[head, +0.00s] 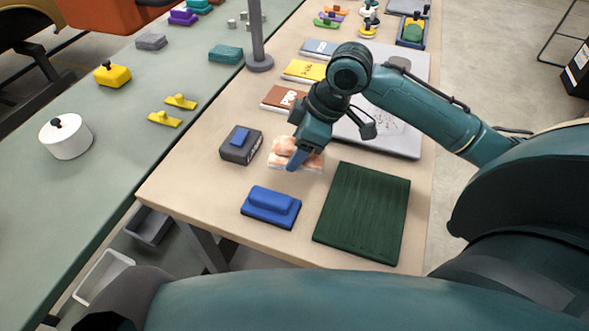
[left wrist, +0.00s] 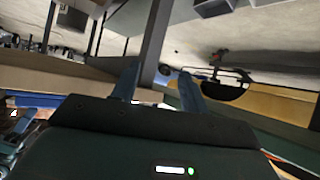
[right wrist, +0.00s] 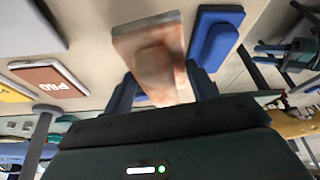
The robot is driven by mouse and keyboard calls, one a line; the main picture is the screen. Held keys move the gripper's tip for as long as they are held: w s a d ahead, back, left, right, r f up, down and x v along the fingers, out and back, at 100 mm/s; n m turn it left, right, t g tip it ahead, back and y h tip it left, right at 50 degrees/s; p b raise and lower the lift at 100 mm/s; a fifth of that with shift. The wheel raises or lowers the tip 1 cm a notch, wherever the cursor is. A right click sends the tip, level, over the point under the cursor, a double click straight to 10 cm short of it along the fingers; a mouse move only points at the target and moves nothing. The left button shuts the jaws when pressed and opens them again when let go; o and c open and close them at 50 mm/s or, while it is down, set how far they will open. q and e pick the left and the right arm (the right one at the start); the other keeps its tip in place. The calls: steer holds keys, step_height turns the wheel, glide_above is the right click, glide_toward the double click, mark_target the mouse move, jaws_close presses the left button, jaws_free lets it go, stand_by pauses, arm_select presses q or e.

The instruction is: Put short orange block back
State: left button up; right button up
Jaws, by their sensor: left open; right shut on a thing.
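A pale orange, marbled block (head: 314,162) is at the middle of the beige table, between a dark grey block and a blue block in the head view. My right gripper (head: 294,152) points down onto it and is shut on its raised part. In the right wrist view the block (right wrist: 150,35) shows a flat base, with its raised part between the two fingers. I cannot tell whether the base touches the table. My left gripper (left wrist: 158,86) is open and empty in the left wrist view; the head view does not show it.
A dark grey block with a blue top (head: 240,145), a blue block (head: 271,206) and a dark green ribbed board (head: 362,213) lie close around. Book-like slabs (head: 304,71) and a grey tray (head: 400,145) lie behind. A grey post (head: 257,35) stands farther back.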

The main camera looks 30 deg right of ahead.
steer(key=w+r+n, duration=0.1)
steer(key=w+n+g+b, duration=0.1)
steer(key=n, duration=0.1)
steer(key=w+r+n+b, duration=0.1)
steer(key=n, duration=0.1)
steer(key=shift+d+r+g+y, duration=0.3)
steer(key=shift+d, duration=0.1)
steer(key=shift+n+g, duration=0.4)
steer(key=shift+n, duration=0.4)
steer(key=f, duration=0.4)
steer(key=shift+w+d+b, duration=0.15)
steer(key=shift+w+b, duration=0.15)
steer(key=shift+w, duration=0.05)
arm_select(q)
steer(key=shift+w+d+f+t+h, duration=0.1)
steer(key=shift+d+f+t+h, duration=0.2)
steer(key=shift+d+f, duration=0.15)
arm_select(e)
steer(key=shift+f, duration=2.35)
steer(key=o, duration=0.9)
steer(key=shift+o, duration=0.2)
arm_select(q)
steer(key=shift+r, duration=0.2)
arm_select(e)
steer(key=v, duration=1.2)
steer(key=shift+r, duration=0.1)
